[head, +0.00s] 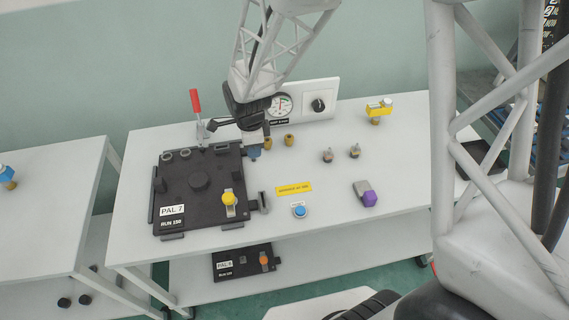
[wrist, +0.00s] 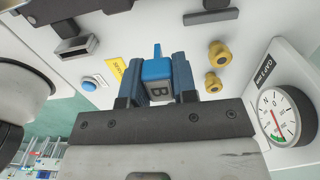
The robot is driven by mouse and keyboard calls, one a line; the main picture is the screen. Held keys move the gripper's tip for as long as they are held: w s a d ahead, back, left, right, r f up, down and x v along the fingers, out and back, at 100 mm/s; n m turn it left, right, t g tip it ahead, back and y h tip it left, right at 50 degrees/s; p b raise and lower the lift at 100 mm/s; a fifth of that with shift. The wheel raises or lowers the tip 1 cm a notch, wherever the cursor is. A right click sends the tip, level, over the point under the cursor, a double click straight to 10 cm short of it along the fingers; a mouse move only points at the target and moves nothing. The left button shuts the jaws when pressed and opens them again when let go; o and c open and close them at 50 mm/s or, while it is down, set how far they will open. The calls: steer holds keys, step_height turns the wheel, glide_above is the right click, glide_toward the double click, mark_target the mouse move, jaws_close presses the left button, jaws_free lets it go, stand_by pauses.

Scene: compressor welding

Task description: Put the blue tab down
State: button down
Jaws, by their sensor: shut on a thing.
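The blue tab (wrist: 156,72), marked with a letter B, sits between the two fingers of my gripper (wrist: 154,82) in the wrist view. My gripper is shut on it. In the head view my gripper (head: 254,145) is at the right back corner of the black PAL 7 plate (head: 180,202), with the blue tab (head: 254,154) just below it, partly hidden. I cannot tell whether the tab touches anything underneath.
A red-handled clamp (head: 196,103) stands behind the plate, and a yellow tab (head: 229,198) is on it. Brass fittings (head: 289,140), a gauge box (head: 318,100), a blue button (head: 299,211) and a purple-ended part (head: 369,198) are to the right.

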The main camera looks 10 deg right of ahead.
steer(key=s+d, duration=0.3)
steer(key=s, duration=0.2)
steer(key=s+d+f, duration=0.1)
steer(key=s+d, duration=0.3)
steer(key=s, duration=0.1)
steer(key=s+d, duration=0.3)
steer(key=s, duration=0.3)
steer(key=shift+d+f, duration=0.3)
steer(key=shift+w, duration=0.2)
glide_above(285, 164)
steer(key=shift+s+f, duration=0.45)
steer(key=shift+f, duration=0.25)
steer(key=shift+w, duration=0.45)
steer(key=shift+f, duration=1.8)
steer(key=shift+f, duration=0.1)
steer(key=c, duration=0.9)
jaws_free()
